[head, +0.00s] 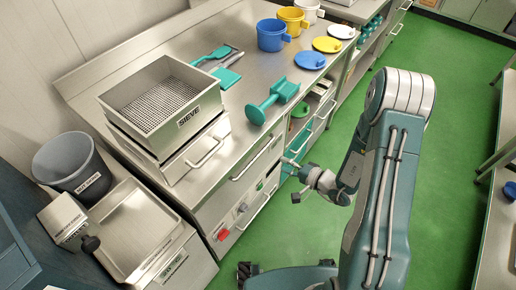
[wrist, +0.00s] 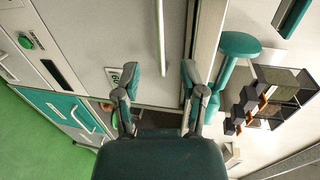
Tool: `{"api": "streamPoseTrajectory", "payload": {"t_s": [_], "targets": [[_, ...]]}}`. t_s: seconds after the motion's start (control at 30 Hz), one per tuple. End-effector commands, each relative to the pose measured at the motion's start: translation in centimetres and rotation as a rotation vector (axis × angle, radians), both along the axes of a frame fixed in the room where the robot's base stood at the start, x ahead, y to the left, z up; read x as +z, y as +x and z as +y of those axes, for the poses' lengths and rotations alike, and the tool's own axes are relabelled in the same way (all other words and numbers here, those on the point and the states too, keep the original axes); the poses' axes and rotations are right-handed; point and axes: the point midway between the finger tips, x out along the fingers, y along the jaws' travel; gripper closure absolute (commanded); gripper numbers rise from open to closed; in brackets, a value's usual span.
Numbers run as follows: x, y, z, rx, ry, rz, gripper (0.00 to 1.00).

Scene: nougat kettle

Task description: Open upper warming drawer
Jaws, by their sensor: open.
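The upper warming drawer (head: 240,178) is a steel front just below the countertop edge, and it looks closed. Its long bar handle (head: 254,159) runs along the front. In the wrist view, turned sideways, the drawer front (wrist: 130,35) fills the upper middle. The handle (wrist: 161,35) there is a thin bar pointing down between my fingertips, and its near end lies between or just beyond them. My gripper (wrist: 158,88) is open and empty. In the head view my gripper (head: 291,178) is right of the drawer front; contact cannot be told.
A control panel with a red switch (head: 223,234) and a lower handle (head: 257,211) sit below. A steel sieve box (head: 178,118) and a teal scoop (head: 257,114) stand on the counter. Teal-fronted units adjoin on the right. Green floor (head: 450,120) is clear.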

Motion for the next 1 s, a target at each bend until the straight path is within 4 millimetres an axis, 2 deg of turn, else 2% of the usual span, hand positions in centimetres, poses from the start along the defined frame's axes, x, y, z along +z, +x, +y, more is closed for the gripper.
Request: {"api": "streamPoseTrajectory", "payload": {"t_s": [0.17,0.5,0.7,1.0], "targets": [[-0.5,0.7,0.9,-0.004,-0.003,-0.002,0.46],[-1.7,4.4,5.7,-0.003,-0.002,-0.001,0.46],[-2.2,6.0,7.7,-0.004,-0.003,0.0,0.46],[-2.4,6.6,8.3,-0.006,-0.002,0.0,0.46]]}}
